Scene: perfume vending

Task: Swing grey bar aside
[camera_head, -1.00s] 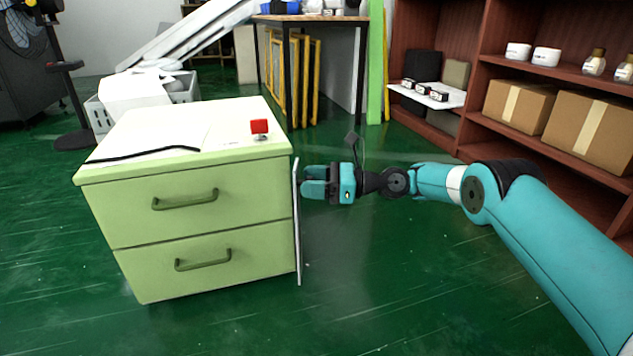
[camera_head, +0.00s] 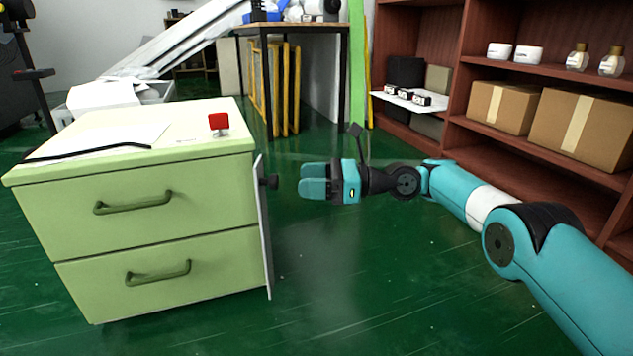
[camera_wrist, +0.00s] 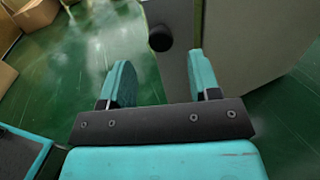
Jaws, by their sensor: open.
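The grey bar (camera_head: 265,232) is a thin upright strip along the right front edge of the pale green drawer cabinet (camera_head: 148,232). A black knob (camera_head: 269,182) sticks out from its upper part, towards my gripper. My gripper (camera_head: 302,182) is to the right of the knob at about its height, open and empty, with a small gap between them. In the wrist view, the bar (camera_wrist: 176,72) and its black knob (camera_wrist: 160,38) lie beyond my open fingers (camera_wrist: 158,82), with the knob roughly in line with the gap between them.
A red button (camera_head: 218,121) stands on the cabinet top. A dark red shelf (camera_head: 490,122) with boxes and bottles fills the right side. A table (camera_head: 297,19) stands behind. The green floor between cabinet and shelf is clear.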

